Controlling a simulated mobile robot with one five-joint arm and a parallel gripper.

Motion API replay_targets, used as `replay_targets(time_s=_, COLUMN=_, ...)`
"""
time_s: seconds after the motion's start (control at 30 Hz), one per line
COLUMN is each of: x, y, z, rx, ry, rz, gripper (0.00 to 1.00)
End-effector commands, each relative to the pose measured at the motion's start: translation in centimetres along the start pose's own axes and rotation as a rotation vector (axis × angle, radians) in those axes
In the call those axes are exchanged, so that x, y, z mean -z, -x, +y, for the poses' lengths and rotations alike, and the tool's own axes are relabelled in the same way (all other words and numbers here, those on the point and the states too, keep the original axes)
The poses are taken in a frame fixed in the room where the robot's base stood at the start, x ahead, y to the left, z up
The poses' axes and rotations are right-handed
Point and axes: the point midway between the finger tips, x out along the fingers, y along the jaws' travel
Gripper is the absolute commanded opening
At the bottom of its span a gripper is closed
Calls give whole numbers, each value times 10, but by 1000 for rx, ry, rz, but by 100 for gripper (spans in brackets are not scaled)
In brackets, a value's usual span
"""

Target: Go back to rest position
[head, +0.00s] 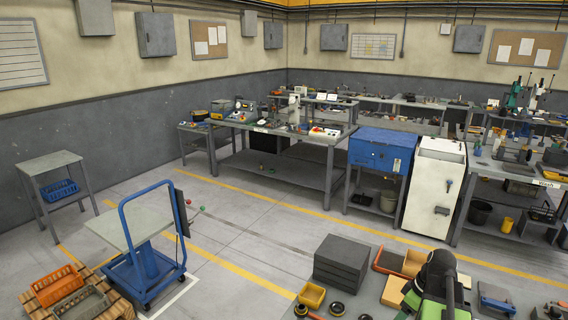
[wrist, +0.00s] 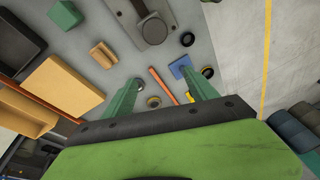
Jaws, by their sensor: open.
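My gripper (wrist: 165,90) shows in the wrist view as two green fingers spread well apart. It is open, with nothing held between the fingers. Below it lies a grey bench top (wrist: 100,22) with loose parts. A thin orange rod (wrist: 163,86) shows between the fingers, and a blue piece (wrist: 180,66) lies close to the right finger. In the head view my green and black arm stands over the bench at the bottom right, and its fingertips cannot be made out there.
The wrist view shows an orange block (wrist: 66,84), a dark block (wrist: 15,42) and a grey plate with a post (wrist: 150,28). In the head view, a dark grey block stack (head: 341,262) and yellow bin (head: 312,295) stand left of my arm. A blue trolley (head: 150,265) stands on open floor.

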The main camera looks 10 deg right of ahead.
Motion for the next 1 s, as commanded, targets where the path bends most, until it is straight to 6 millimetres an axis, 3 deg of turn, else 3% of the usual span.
replay_targets(time_s=0.2, x=97, y=-37, z=-79, rx=-57, ry=-212, rz=-90, gripper=67)
replay_targets(time_s=0.3, x=131, y=-51, z=-116, rx=-99, ry=-314, rz=-110, gripper=67)
replay_targets(time_s=0.6, x=196, y=-79, z=-214, rx=-211, ry=-538, rz=-101, gripper=67)
replay_targets(time_s=0.63, x=189, y=-97, z=-208, rx=-210, ry=-545, rz=-106, gripper=67)
replay_targets(time_s=0.8, x=171, y=-143, z=-209, rx=-199, ry=-547, rz=-136, gripper=67)
replay_targets(time_s=1.0, x=156, y=-174, z=-210, rx=-191, ry=-549, rz=-164, gripper=67)
